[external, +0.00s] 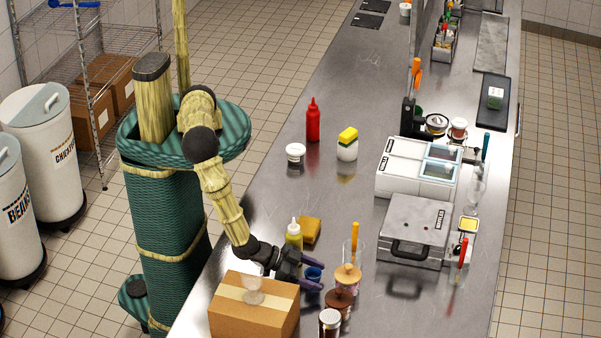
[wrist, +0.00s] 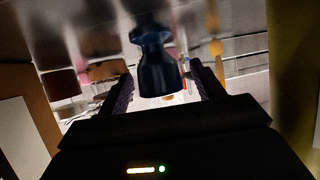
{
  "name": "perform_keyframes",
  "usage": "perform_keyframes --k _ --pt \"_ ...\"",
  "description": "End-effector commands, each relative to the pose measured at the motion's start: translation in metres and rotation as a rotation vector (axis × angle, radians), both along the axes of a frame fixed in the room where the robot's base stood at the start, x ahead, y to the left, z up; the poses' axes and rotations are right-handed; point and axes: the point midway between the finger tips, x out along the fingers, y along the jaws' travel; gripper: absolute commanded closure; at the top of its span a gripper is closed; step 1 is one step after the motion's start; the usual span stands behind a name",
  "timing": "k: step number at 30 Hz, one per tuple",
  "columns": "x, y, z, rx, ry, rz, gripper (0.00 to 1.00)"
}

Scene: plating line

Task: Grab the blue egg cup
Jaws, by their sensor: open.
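The blue egg cup (external: 313,274) stands on the steel counter, between the cardboard box and the jars in the external view. In the wrist view the dark blue egg cup (wrist: 157,65) is close up, with its wide end towards me. My gripper (external: 316,273) is low over the counter with its purple fingers apart, one on each side of the cup. In the wrist view my gripper (wrist: 162,88) is open, with the cup between its fingertips. I cannot tell whether either finger touches it.
A cardboard box (external: 252,310) with a clear glass (external: 253,290) on top stands left of the cup. A yellow-green bottle (external: 293,236) and a sponge (external: 311,230) are behind. Jars (external: 338,301) and a wooden-lidded container (external: 347,278) stand close on the right.

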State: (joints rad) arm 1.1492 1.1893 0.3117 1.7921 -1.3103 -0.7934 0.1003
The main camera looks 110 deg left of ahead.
Motion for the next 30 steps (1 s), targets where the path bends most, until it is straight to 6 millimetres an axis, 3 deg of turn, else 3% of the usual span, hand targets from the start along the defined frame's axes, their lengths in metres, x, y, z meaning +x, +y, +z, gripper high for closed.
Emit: perform_keyframes --k 2,9,20,26,30 --pt "0.000 0.000 0.000 0.000 0.000 0.000 0.35" --pt "0.000 0.000 0.000 0.000 0.000 0.000 0.81" --pt "0.000 0.000 0.004 -0.002 -0.001 0.001 0.81" --pt "0.000 0.000 0.023 -0.005 -0.002 0.001 0.81" --pt "0.000 -0.001 0.047 -0.006 -0.002 0.001 0.81"
